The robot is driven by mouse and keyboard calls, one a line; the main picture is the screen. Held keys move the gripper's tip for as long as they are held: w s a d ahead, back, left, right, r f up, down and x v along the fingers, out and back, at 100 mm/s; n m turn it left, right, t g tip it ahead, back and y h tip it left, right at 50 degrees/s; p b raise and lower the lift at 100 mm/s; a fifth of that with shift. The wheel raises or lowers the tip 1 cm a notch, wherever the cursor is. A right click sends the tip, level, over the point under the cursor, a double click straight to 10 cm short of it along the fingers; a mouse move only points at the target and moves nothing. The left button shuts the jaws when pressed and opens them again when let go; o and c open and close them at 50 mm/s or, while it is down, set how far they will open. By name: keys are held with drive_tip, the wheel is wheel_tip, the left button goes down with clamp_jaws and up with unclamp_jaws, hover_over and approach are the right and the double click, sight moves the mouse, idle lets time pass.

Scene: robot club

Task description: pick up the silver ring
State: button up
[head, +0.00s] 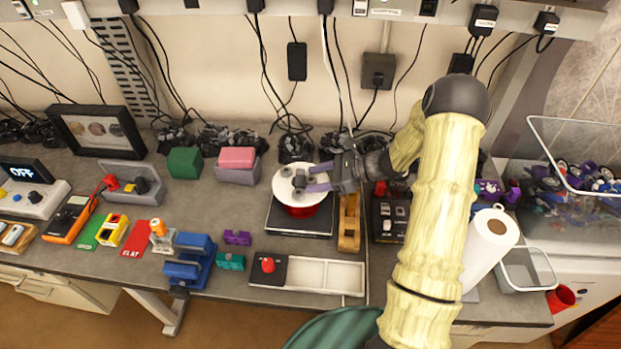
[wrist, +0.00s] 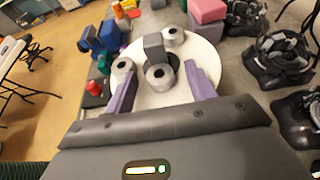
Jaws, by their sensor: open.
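Several silver ring-shaped pieces with dark holes sit on a white round plate (wrist: 160,98). One silver ring (wrist: 158,76) lies between my gripper's fingers in the wrist view, with a grey block (wrist: 154,44) just beyond it. Another silver piece (wrist: 122,72) is by the left fingertip, and one more (wrist: 173,37) is toward the far rim. My gripper (wrist: 162,71) is open, its purple fingers over the plate. In the head view my gripper (head: 307,180) reaches in from the right over the white plate (head: 291,199); the small pieces there are partly hidden.
The plate stands on a red base (head: 302,212) over a dark square platform (head: 284,226). An orange-brown block (head: 349,224) stands close to its right, a pink block (head: 237,157) to its left. A pale tray (head: 325,275) lies in front. Cables hang behind.

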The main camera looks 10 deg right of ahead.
drive_tip(key=shift+c, duration=0.2)
drive_tip(key=shift+s, duration=0.1)
drive_tip(key=c, duration=1)
drive_tip(key=shift+c, duration=0.2)
drive_tip(key=shift+d+r+b, duration=0.25)
drive_tip(key=shift+r+b, duration=0.15)
drive_tip(key=shift+b, duration=0.25)
drive_tip(key=r, duration=0.2)
drive_tip(key=r+b, duration=0.1)
drive_tip(key=r, duration=0.1)
drive_tip(key=r+b, duration=0.1)
drive_tip(key=r, duration=0.1)
drive_tip(key=shift+d+r, duration=0.1)
drive_tip(key=shift+d, duration=0.2)
drive_tip(key=s+d+b, duration=0.2)
drive_tip(key=s+d, duration=0.1)
drive_tip(key=d, duration=0.6)
drive_tip(key=s+d+b, duration=0.2)
drive_tip(key=s+d, duration=0.1)
drive_tip(key=d, duration=0.6)
